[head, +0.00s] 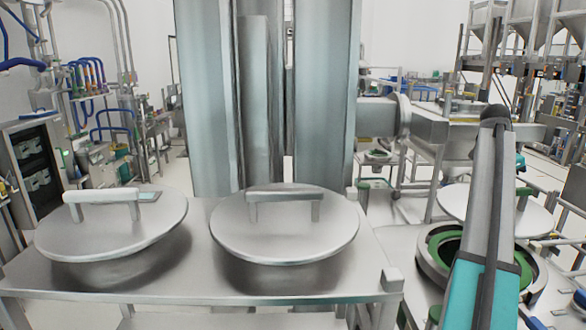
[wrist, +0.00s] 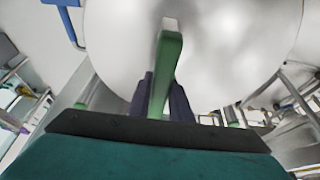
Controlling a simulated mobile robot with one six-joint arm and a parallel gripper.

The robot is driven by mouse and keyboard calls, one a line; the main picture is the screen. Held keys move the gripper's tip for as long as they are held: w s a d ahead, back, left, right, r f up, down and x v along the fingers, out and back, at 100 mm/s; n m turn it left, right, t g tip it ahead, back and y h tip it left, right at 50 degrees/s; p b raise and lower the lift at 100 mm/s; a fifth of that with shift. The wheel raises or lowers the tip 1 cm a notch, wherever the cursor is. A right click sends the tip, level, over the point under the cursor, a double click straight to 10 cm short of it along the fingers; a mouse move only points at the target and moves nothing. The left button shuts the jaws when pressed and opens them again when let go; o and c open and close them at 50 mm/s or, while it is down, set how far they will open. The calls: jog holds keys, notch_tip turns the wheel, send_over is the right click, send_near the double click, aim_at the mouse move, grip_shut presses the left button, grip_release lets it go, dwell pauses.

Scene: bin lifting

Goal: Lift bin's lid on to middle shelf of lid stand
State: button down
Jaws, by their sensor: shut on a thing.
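The bin's lid shows as a pale round disc (wrist: 225,65) filling the upper middle of the wrist view, with a green bar handle (wrist: 168,62). My gripper (wrist: 162,100) is shut on this handle with its dark fingers on either side. In the head view a pale lid (head: 455,203) is at the right, partly hidden by my arm, above and behind an open round bin (head: 427,270) with a green inside. My gripper is hidden in that view. The lid stand (head: 130,283) is at the left and middle; a lower shelf (head: 170,322) just shows.
Two grey lids with handles, a left one (head: 85,237) and a middle one (head: 285,235), lie on the stand's top shelf. A corner post (head: 391,280) rises at its right. Large steel columns (head: 325,90) stand behind. Steel machinery (head: 440,130) fills the right background.

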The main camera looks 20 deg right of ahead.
jog(key=shift+f+b, duration=1.4)
jog(key=shift+f, duration=0.1)
jog(key=shift+r, duration=0.15)
jog(key=shift+r+p, duration=2.4)
jog(key=shift+p, duration=0.15)
jog(key=shift+s, duration=0.2)
